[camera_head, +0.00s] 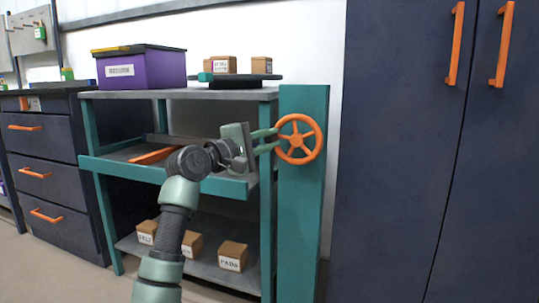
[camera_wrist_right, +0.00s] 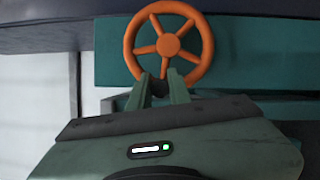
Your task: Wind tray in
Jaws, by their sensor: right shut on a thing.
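An orange five-spoked handwheel (camera_head: 297,140) is mounted on a teal post (camera_head: 303,220) at the right end of a shelf unit. It also shows in the right wrist view (camera_wrist_right: 168,45). My right gripper (camera_head: 277,140) reaches it from the left and is shut on its rim; in the right wrist view the fingertips (camera_wrist_right: 162,84) meet the lower rim. A grey tray with a teal front edge (camera_head: 225,187) sits at the unit's middle level and appears to stick out in front. My arm hides part of it. My left gripper is not in view.
An orange bar (camera_head: 152,156) lies in the tray. A dark cabinet (camera_head: 400,180) stands right, drawers (camera_head: 50,165) left.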

